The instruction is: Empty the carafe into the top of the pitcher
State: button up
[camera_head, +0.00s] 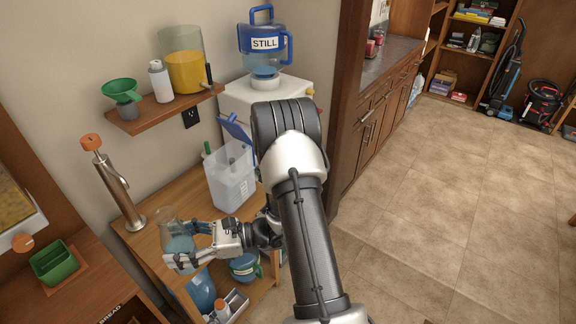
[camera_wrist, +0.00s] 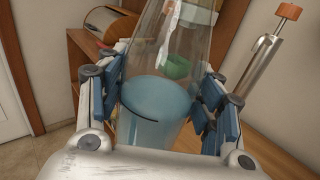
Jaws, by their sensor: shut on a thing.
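The carafe (camera_head: 169,224) is clear glass with blue-tinted water in its lower part. My gripper (camera_head: 186,250) is shut around its lower body, with a finger on each side. The wrist view shows the carafe (camera_wrist: 160,110) upright between the blue finger pads of my gripper (camera_wrist: 160,98). I cannot tell whether its base touches the wooden counter. The pitcher (camera_head: 232,180) is a translucent white, boxy vessel standing on the counter to the right of and behind the carafe. A blue lid (camera_head: 235,128) stands raised at its top. My arm hides part of its right side.
A steel tap-like column with an orange top (camera_head: 118,190) stands left of the carafe. A shelf (camera_head: 150,117) above holds a green funnel, a white bottle and a yellow-filled dispenser. A white cooler (camera_head: 240,97) bears the blue STILL jug (camera_head: 265,45). A green bin (camera_head: 55,262) is at left.

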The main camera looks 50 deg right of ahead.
aim_at(230, 186)
jog(key=k+l+z, duration=0.1)
jog(key=z, duration=0.65)
jog(key=i+l+u, duration=0.1)
jog(key=i+l, duration=0.15)
jog(key=i+l+u, duration=0.15)
jog(key=l, duration=0.3)
jog(key=i+l+u, duration=0.1)
jog(key=i+l, duration=0.15)
jog(key=i+l+u, duration=0.1)
jog(key=l, duration=0.4)
jog(key=i, duration=0.1)
